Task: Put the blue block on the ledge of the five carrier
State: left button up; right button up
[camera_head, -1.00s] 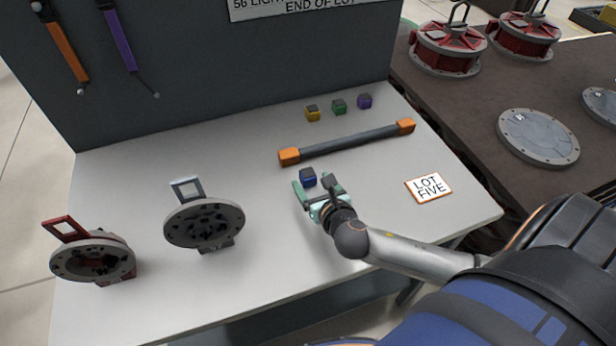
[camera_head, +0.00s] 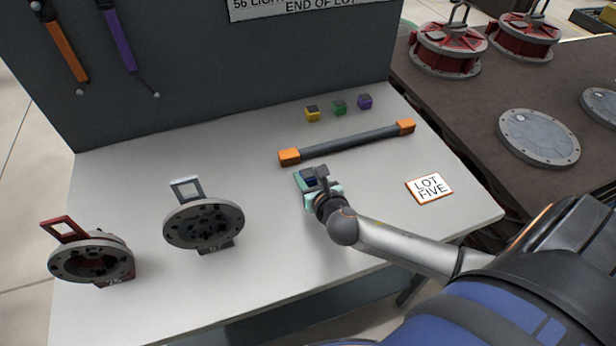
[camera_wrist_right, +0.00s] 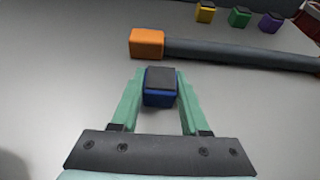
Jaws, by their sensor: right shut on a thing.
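The blue block (camera_head: 309,174) with a dark top is between the green fingers of my right gripper (camera_head: 312,180), over the white table. In the right wrist view the block (camera_wrist_right: 159,98) sits between the fingertips, and the gripper is shut on it. Two round carriers with upright handles are at the left of the table: one with a grey handle (camera_head: 204,225) and one with a red handle (camera_head: 92,260). I cannot read a number on either carrier. A card (camera_head: 429,188) reading "LOT FIVE" lies to the right of the gripper. My left gripper is not in view.
A dark bar with orange ends (camera_head: 350,143) lies just beyond the gripper. Yellow (camera_head: 312,114), green (camera_head: 339,107) and purple (camera_head: 364,101) blocks stand behind it. A grey panel (camera_head: 200,70) closes the back. The table between gripper and carriers is clear.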

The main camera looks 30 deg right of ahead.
grip_shut()
